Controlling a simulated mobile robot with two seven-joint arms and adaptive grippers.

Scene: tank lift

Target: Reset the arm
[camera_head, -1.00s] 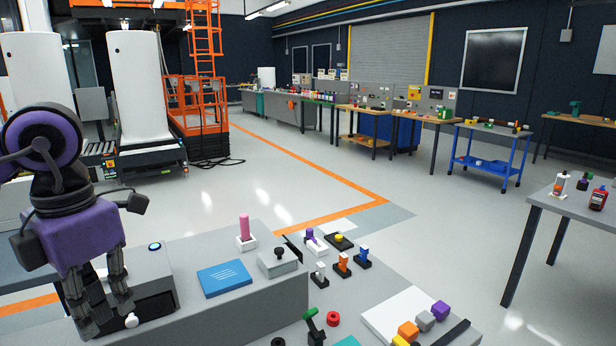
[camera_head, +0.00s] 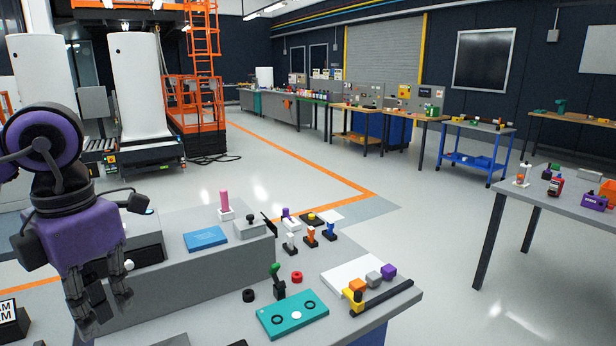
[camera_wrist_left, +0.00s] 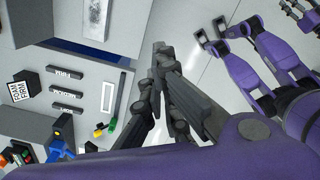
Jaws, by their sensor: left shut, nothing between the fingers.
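My left gripper (camera_head: 105,308) hangs from the purple arm at the left of the head view, in front of the grey console. It is shut and empty, fingers pointing down. In the left wrist view the left gripper (camera_wrist_left: 160,50) has its fingertips together, with floor and bench edge behind them.
The grey console (camera_head: 215,265) carries a blue booklet (camera_head: 205,239), a pink-handled lever (camera_head: 225,203) and a joystick box (camera_head: 250,228). A teal plate (camera_head: 292,314) and coloured blocks (camera_head: 373,278) lie on the bench to its right. Open floor (camera_head: 420,235) lies beyond.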

